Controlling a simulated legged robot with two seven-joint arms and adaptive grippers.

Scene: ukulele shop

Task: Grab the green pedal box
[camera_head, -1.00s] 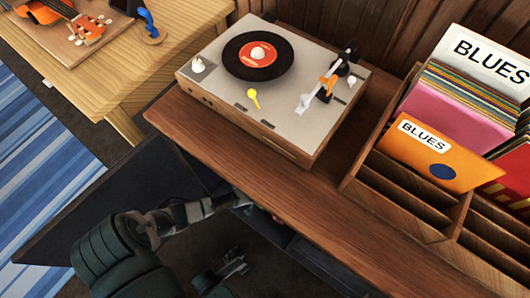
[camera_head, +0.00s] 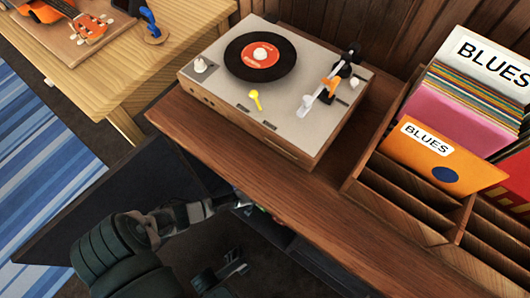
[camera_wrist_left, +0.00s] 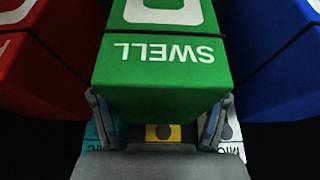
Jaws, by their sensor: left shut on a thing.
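The green pedal box (camera_wrist_left: 160,72) with upside-down white "SWELL" lettering fills the middle of the left wrist view. My left gripper (camera_wrist_left: 160,122) is shut on its near end, with one finger against each side. In the head view my left gripper (camera_head: 243,206) reaches under the front edge of the wooden counter, and the counter hides most of the box. My right gripper (camera_head: 234,268) hangs low at the bottom; it is too dark and small to tell whether it is open.
A red box (camera_wrist_left: 45,70) and a blue box (camera_wrist_left: 270,60) flank the green one. Above, the counter (camera_head: 225,135) carries a turntable (camera_head: 225,95) and a record rack (camera_head: 410,190). A dark panel (camera_head: 110,205) stands out at left.

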